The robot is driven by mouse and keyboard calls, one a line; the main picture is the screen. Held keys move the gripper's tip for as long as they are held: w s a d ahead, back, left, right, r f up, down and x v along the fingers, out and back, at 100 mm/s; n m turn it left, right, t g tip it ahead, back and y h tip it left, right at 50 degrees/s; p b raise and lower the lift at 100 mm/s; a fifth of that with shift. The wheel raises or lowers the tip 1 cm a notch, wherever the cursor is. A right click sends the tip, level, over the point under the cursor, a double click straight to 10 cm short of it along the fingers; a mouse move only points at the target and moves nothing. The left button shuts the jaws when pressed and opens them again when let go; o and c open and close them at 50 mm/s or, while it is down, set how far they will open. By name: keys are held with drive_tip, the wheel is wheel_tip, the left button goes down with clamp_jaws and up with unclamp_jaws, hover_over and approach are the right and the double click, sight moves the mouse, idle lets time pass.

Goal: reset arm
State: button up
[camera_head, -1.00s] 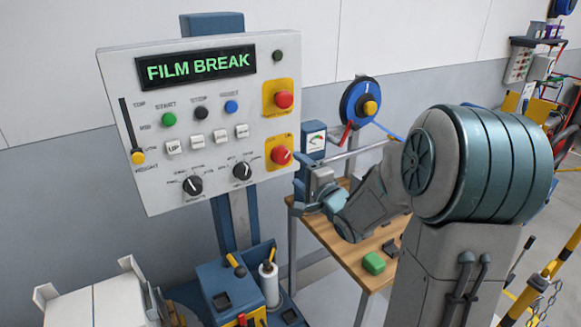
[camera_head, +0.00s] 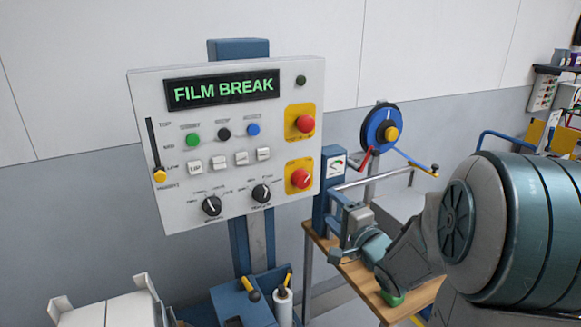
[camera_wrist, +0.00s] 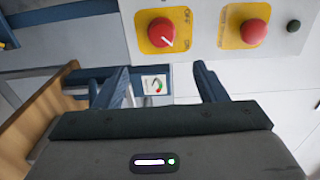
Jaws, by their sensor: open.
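My gripper (camera_head: 336,238) is open and empty, just right of the control panel's lower right corner. In the wrist view its two fingers (camera_wrist: 160,80) stand wide apart with nothing between them. The control panel (camera_head: 290,175) reads "FILM BREAK" in green. It has a red round button (camera_head: 305,124) and a red rotary switch (camera_head: 300,178), each on a yellow plate. In the wrist view the red switch (camera_wrist: 161,33) and red button (camera_wrist: 254,32) show beyond the fingers. My arm fills the lower right of the head view.
A blue post with a gauge (camera_head: 333,168) stands close behind my gripper. A blue reel with a yellow hub (camera_head: 383,130) and a bar (camera_head: 385,178) are nearby. A wooden table (camera_head: 330,262) is below. A white roll (camera_head: 283,308) stands under the panel.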

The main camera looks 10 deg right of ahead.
drive_tip(key=s+a+f+n+g+h, duration=0.2)
drive_tip(key=s+n+g, duration=0.4)
drive_tip(key=s, duration=0.6)
drive_tip(key=s+a+f+n+g+h, duration=0.2)
drive_tip(key=s+n+g, duration=0.5)
drive_tip(key=s, duration=0.5)
drive_tip(key=shift+a+f+n+g+h, duration=0.2)
drive_tip(key=shift+f+n+g+h, duration=0.1)
drive_tip(key=shift+n+h, duration=0.4)
